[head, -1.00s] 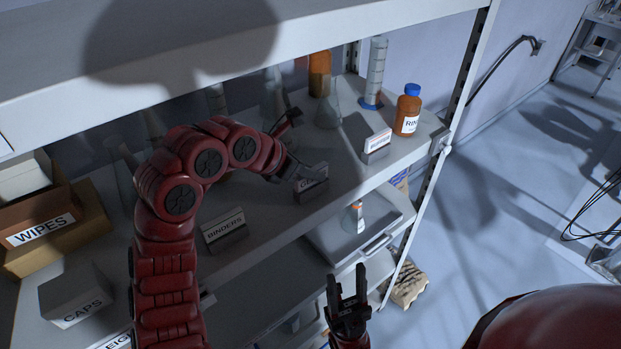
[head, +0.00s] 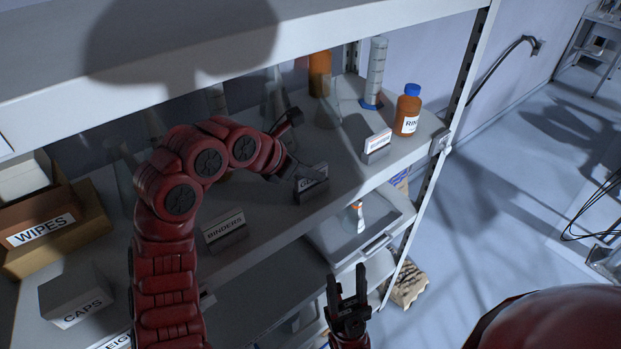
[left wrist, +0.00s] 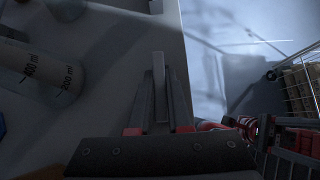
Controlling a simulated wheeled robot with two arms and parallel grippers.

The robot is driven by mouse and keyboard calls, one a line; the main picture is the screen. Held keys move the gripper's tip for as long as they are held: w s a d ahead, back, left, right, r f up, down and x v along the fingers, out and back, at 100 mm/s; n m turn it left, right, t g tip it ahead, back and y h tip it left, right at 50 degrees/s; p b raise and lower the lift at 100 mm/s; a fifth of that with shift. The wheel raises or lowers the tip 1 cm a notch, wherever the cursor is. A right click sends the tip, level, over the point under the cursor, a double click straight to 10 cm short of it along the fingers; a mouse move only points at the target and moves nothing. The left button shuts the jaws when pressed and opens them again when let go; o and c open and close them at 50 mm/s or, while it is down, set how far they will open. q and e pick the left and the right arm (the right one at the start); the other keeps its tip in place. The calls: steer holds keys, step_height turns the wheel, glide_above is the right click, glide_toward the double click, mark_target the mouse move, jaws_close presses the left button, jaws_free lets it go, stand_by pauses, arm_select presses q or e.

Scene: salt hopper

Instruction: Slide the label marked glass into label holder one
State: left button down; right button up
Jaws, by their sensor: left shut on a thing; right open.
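My left gripper is shut on this label. A dark grey label holder (head: 311,196) is directly beneath the card; I cannot tell whether the card is fully seated in it. In the left wrist view, the label (left wrist: 159,86) shows edge-on as a thin strip between the fingers (left wrist: 160,115). My right gripper (head: 347,297) is open and empty, low in front of the shelves.
A binders label in its holder (head: 224,230) stands to the left. Another labelled holder (head: 377,146) stands to the right, near an amber bottle (head: 408,112) and a measuring cylinder (head: 375,75). Glassware (left wrist: 42,75) stands behind. Free air lies beyond the shelf's front edge.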

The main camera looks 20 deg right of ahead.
arm_select(q)
steer(key=shift+r, duration=0.1)
steer(key=shift+r+p, duration=1)
steer(key=shift+r, duration=1.65)
steer(key=shift+f, duration=0.1)
